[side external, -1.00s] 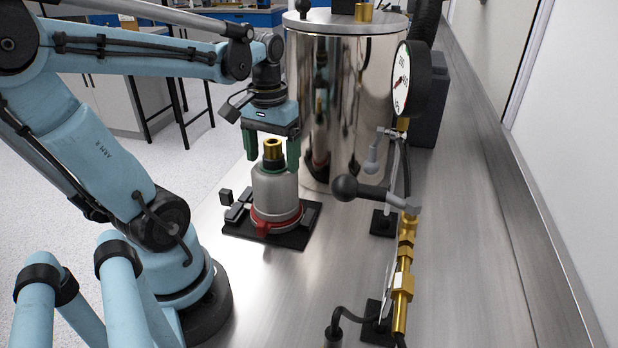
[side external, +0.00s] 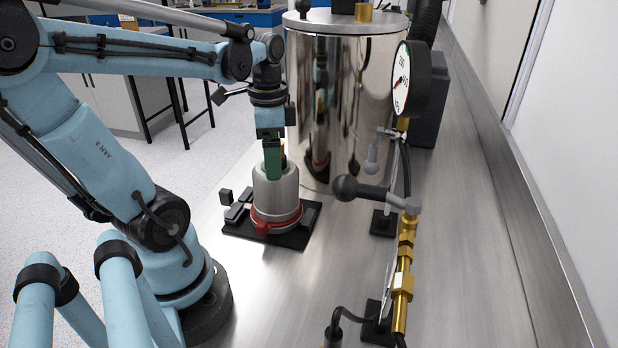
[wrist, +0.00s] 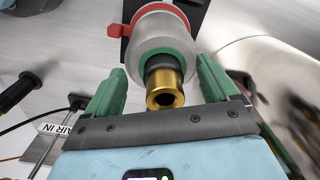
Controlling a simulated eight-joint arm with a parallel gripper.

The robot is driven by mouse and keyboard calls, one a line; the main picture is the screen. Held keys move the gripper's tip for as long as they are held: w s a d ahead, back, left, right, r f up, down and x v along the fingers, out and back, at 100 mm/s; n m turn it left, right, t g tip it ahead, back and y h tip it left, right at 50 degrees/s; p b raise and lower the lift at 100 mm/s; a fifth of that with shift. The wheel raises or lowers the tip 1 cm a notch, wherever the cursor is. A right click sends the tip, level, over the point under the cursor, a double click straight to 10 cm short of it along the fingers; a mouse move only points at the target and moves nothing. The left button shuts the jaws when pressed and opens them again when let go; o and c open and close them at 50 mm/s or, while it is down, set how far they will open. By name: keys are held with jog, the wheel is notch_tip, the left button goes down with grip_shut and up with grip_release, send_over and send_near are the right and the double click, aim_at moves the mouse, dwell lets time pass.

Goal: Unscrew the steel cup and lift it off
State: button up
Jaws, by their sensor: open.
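The steel cup (side external: 275,196) stands upright on a black base plate (side external: 297,238), with a red ring and tab (side external: 263,226) around its lower part. In the wrist view the cup (wrist: 150,27) has a green ring and a brass fitting (wrist: 165,88) on top, pointing toward the camera. My gripper (side external: 273,165) is directly above the cup, turned so its fingers line up one behind the other in the side view. In the wrist view the green fingers of my gripper (wrist: 160,85) are open, one on each side of the fitting with gaps. The near finger hides most of the fitting in the side view.
A tall polished steel cylinder (side external: 345,100) stands close behind the cup. To the right are a round pressure gauge (side external: 403,80), a lever with a black ball knob (side external: 346,188) and brass pipework (side external: 404,285). The bench (side external: 470,260) is bare at the right.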

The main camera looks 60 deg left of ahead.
jog(key=m, duration=0.9)
jog(key=shift+m, duration=0.4)
jog(key=m, duration=0.4)
jog(key=shift+d+m, duration=0.1)
jog(key=shift+m, duration=0.3)
jog(key=m, duration=0.4)
jog(key=shift+c, duration=0.2)
grip_shut()
